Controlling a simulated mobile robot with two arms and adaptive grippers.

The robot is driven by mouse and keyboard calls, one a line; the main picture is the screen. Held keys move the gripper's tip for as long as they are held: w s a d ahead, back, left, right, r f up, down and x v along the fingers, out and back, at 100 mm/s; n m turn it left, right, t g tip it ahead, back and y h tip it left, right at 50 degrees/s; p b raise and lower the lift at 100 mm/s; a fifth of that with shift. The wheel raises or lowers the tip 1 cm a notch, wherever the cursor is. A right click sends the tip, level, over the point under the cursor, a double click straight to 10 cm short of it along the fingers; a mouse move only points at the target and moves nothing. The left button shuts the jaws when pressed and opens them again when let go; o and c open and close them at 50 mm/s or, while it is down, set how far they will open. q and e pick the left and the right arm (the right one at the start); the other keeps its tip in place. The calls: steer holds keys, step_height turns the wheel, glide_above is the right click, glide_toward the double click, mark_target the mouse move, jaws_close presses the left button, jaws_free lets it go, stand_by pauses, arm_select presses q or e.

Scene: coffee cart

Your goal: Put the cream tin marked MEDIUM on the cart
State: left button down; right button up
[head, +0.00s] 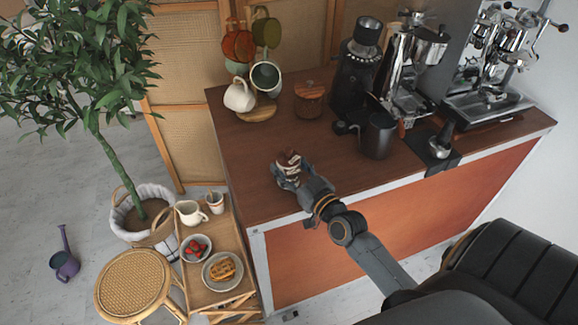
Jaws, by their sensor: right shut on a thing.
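My right gripper (287,175) is shut on a small cream-and-brown tin (289,158), near the left front part of the cart's dark wooden top (245,180). The fingers hide much of the tin, and its marking is too small to read. I cannot tell whether the tin touches the top or is held just above it. My left gripper is not in view.
A mug tree with several mugs (239,95) and a wooden-lidded jar (309,100) stand behind. A black grinder (356,85), dark canister (377,136) and espresso machine (490,60) fill the right. A low side table (205,296) holds dishes. The top's left front is clear.

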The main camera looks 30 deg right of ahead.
steer(key=shift+f, duration=0.1)
steer(key=o, duration=1.3)
steer(key=shift+o, duration=1.3)
steer(key=s+b, duration=0.2)
steer(key=s, duration=1)
